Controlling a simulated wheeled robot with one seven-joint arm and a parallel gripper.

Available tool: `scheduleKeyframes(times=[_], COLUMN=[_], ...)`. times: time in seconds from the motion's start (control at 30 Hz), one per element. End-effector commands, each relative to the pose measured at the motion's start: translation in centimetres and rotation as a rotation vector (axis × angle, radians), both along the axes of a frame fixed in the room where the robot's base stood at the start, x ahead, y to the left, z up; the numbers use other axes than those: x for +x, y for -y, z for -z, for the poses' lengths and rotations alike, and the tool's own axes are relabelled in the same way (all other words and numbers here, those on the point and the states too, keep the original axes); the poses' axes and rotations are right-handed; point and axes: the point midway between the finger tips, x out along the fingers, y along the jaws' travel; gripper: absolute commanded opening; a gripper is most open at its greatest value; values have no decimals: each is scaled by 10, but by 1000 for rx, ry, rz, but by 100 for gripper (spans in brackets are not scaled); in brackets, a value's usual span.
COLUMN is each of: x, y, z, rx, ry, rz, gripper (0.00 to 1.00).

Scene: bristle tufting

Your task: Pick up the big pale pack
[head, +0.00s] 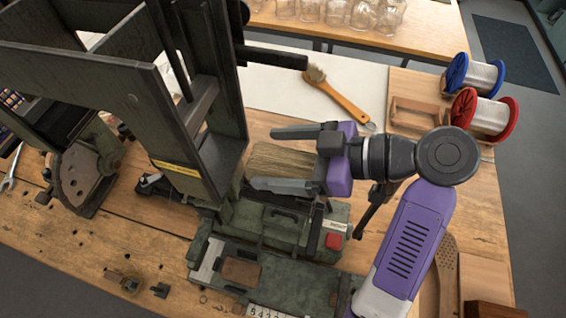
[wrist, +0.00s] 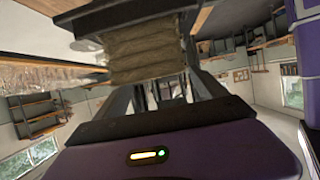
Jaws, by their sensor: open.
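A tan, fibrous-looking block, apparently the big pale pack (head: 285,163), sits at the machine, beside its green upright. In the head view it lies behind and between the fingers of my gripper (head: 264,158). The fingers are apart, one above the pack's far edge and one along its near side. In the wrist view a layered, pale tan bundle (wrist: 150,58) hangs close in front at the top, and looks like the same pack. I cannot tell whether a finger touches it. Part of the pack is hidden by the near finger and the machine.
A tall green machine (head: 205,160) stands close left of my gripper, with a red button (head: 333,241) on its base. A wooden-handled brush (head: 337,97) lies behind. Blue (head: 474,75) and red (head: 486,113) wire spools stand at the right. Glass jars (head: 338,13) line the far table.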

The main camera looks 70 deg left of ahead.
Motion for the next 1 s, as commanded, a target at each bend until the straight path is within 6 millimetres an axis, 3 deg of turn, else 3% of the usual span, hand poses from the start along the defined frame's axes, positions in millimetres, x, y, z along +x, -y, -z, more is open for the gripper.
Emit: scheduleKeyframes(times=[0.2, 0.47, 0.83, 1.0], x=[-22, -24, -24, -24], y=[-19, -21, -21, -21], z=[9, 12, 12, 11], rx=[-2, 1, 1, 1], ry=[-3, -1, -1, 0], rz=[-2, 0, 0, 0], gripper=[82, 82, 9, 7])
